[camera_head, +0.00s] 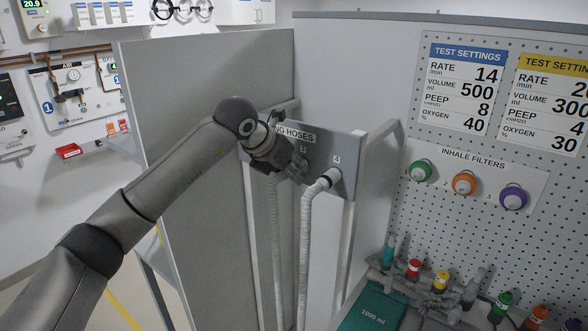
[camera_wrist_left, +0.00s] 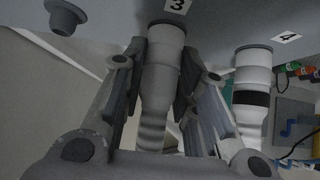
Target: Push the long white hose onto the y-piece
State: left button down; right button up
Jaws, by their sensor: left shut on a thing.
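My left gripper (camera_head: 294,168) is at the grey hose board (camera_head: 347,150). Its fingers are shut around the end of a ribbed white hose (camera_wrist_left: 155,95), right below the label 3. This hose (camera_head: 278,250) hangs down from the gripper in the head view, its top end hidden there by the gripper. A second white hose (camera_head: 305,240) hangs from position 4; it has a black band in the wrist view (camera_wrist_left: 252,98). I cannot tell which is longer. I cannot make out the y-piece for sure; grey pipe fittings (camera_head: 434,298) lie at the lower right. My right gripper is out of view.
A bare grey stub (camera_wrist_left: 66,17) sits left of the held hose. A grey partition (camera_head: 205,90) stands close behind my left arm. A pegboard (camera_head: 500,220) with inhale filters and a teal 1000 ml bag (camera_head: 372,308) are at right.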

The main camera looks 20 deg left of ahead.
pick_arm(q)
jog(key=shift+s+f, duration=0.1)
jog(key=shift+f, duration=0.1)
jog(key=shift+s+a+r+b, duration=0.15)
jog(key=shift+s+a+b, duration=0.15)
jog(key=shift+s+b, duration=0.4)
jog(key=shift+s+a, duration=0.15)
jog(key=shift+s, duration=0.2)
jog(key=shift+s+a+b, duration=0.25)
jog(key=shift+s+b, duration=0.2)
jog(key=shift+s, duration=0.3)
jog(key=shift+s+a+b, duration=0.25)
jog(key=shift+s+b, duration=0.15)
jog(key=shift+s, duration=0.35)
